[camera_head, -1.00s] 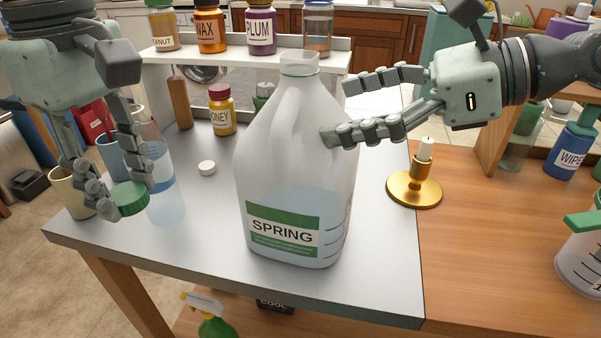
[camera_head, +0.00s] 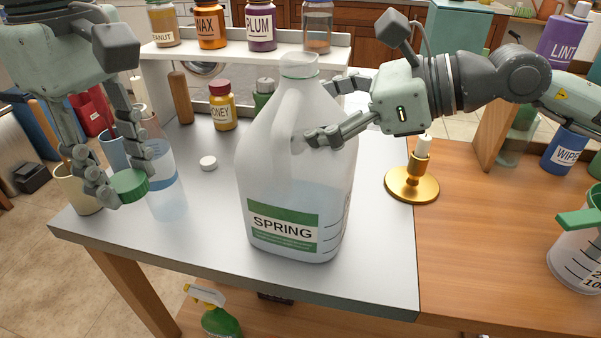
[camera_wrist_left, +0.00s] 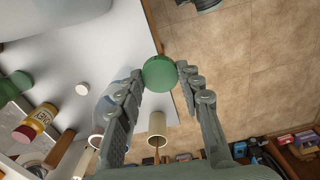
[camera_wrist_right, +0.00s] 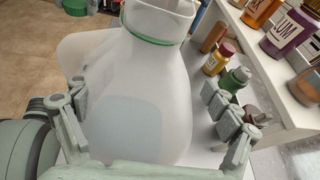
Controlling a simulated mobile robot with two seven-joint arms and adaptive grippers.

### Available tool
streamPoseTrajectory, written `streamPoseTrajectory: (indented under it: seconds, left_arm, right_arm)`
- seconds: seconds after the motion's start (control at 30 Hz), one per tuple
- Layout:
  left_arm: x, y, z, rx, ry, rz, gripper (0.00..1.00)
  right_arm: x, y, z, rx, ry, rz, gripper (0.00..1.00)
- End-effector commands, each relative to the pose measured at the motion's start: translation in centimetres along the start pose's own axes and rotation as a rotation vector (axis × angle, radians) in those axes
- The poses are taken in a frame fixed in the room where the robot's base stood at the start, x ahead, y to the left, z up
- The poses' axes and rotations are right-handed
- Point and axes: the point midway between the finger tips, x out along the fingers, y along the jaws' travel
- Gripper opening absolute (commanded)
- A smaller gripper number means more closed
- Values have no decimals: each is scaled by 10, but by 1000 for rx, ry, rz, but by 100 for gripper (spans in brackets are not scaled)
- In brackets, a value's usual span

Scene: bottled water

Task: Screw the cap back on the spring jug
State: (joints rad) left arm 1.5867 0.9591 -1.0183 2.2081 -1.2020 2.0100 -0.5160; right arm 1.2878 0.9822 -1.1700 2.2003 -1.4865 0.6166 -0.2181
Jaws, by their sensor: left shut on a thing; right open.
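The spring jug (camera_head: 290,180) stands upright on the grey table, its neck (camera_head: 299,66) open at the top and water in its lower part. It fills the middle of the right wrist view (camera_wrist_right: 140,95). My left gripper (camera_head: 122,185) is shut on the green cap (camera_head: 129,186) at the left, beside a clear bottle and above the table. The cap also shows between the fingertips in the left wrist view (camera_wrist_left: 159,73). My right gripper (camera_head: 318,112) is open, with its fingers on either side of the jug's upper body. I cannot tell whether they touch it.
A clear water bottle (camera_head: 168,185) stands right behind my left gripper. A small white cap (camera_head: 208,163) lies on the table. A honey jar (camera_head: 222,108) stands behind. A brass candlestick (camera_head: 411,183) stands close right of the jug. A shelf (camera_head: 340,55) with several jars runs behind.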

Motion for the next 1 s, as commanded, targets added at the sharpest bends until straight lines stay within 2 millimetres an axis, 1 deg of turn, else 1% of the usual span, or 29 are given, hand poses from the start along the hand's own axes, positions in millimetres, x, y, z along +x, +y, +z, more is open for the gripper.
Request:
streamPoseTrajectory:
  seconds: [0.17,0.2,0.87,1.0]
  left_arm:
    - [0,0,0,0,0,0,27]
    - [0,0,0,0,0,0,27]
    - [0,0,0,0,0,0,27]
    - [0,0,0,0,0,0,27]
  right_arm:
    - [0,0,0,0,0,0,90]
    - [0,0,0,0,0,0,88]
    - [0,0,0,0,1,0,6]
    - [-1,0,1,-1,-3,-1,5]
